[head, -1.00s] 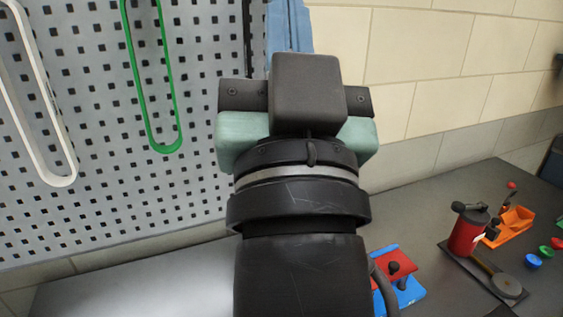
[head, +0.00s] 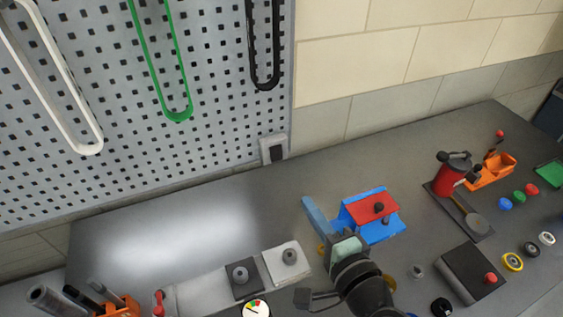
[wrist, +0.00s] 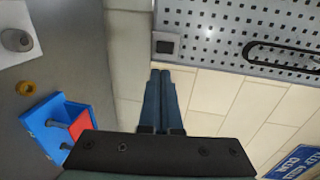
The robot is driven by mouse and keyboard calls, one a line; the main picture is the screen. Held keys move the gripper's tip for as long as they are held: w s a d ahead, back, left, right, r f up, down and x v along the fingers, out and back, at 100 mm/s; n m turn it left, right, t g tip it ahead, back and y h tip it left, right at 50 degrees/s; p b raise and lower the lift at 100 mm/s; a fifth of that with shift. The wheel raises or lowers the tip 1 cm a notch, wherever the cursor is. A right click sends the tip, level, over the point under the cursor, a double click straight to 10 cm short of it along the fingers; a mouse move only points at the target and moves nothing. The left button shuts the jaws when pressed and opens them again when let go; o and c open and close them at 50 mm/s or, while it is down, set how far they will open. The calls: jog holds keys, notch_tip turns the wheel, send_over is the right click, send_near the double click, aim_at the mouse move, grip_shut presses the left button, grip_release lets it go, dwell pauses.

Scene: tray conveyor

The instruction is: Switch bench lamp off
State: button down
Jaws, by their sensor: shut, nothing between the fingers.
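A wall switch (head: 274,150) with a light plate and a dark rocker sits at the lower right corner of the pegboard. It also shows in the wrist view (wrist: 166,46), just beyond my fingertips. My gripper (head: 308,201) is shut and empty, with its blue fingers together; it is below and right of the switch in the head view. In the wrist view my gripper (wrist: 160,73) points toward the switch, with a gap between them. The lamp itself is not in view. A bright patch of light (head: 200,235) lies on the bench top.
A blue box with a red lid (head: 365,210) stands beside my gripper. Pads with knobs (head: 285,262) and a gauge (head: 256,309) are at the front. A red canister (head: 450,177) and an orange tray (head: 492,170) stand at right. The bench below the switch is clear.

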aim_at(276, 158)
jog(key=p+x, duration=0.3)
jog(key=x, duration=1.1)
jog(key=shift+w+p, duration=0.1)
jog(key=shift+p, duration=0.25)
